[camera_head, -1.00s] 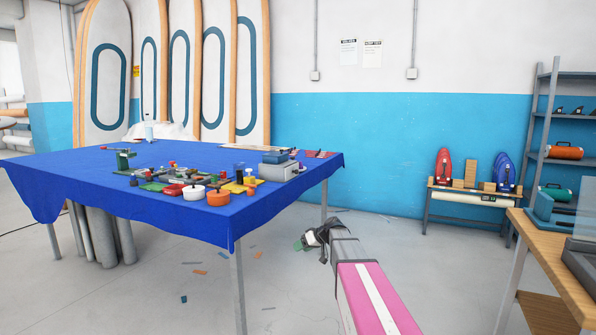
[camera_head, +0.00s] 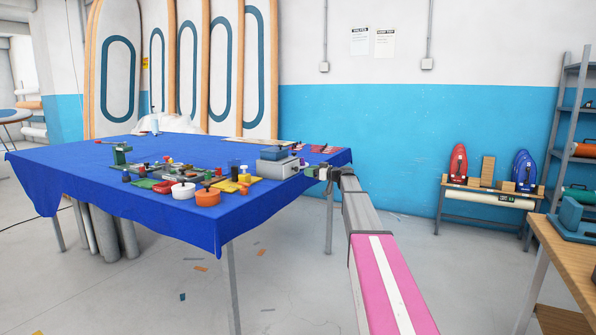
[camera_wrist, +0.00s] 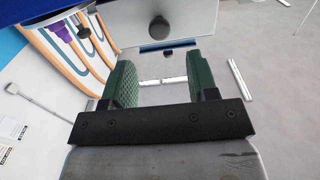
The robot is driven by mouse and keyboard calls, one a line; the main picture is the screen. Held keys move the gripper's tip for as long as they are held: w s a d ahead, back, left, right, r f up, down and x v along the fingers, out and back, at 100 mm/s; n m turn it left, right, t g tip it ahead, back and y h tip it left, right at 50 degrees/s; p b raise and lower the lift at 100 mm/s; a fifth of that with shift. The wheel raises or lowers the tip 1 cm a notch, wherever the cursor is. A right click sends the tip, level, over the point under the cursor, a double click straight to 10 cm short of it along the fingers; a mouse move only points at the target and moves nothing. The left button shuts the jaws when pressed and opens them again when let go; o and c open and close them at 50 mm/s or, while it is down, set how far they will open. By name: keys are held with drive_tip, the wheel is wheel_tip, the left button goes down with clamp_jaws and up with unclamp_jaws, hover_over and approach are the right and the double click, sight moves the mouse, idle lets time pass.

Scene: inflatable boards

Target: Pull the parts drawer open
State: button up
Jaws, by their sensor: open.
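The parts drawer shows in the wrist view as a pale grey front (camera_wrist: 185,22) with a dark round knob (camera_wrist: 159,28) on it. In the head view, its light grey box (camera_head: 277,169) sits at the right edge of the blue-covered table, and the front is hard to make out. My gripper (camera_wrist: 158,60) has two green ribbed fingers spread wide apart, with nothing held. The knob lies beyond the fingertips, roughly in line with the gap between them. In the head view my gripper (camera_head: 314,172) is just right of the box.
The blue-covered table (camera_head: 85,165) carries a blue-grey block (camera_head: 273,154) on the box, an orange pot (camera_head: 207,197), a white pot (camera_head: 183,190) and several small parts. Tall boards lean behind it. A wooden bench (camera_head: 565,245) stands at right. Floor between is mostly clear.

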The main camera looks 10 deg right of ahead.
sight(297, 169)
drive_tip(key=x, duration=0.7)
drive_tip(key=shift+w+a, duration=0.1)
drive_tip(key=c, duration=1)
clamp_jaws()
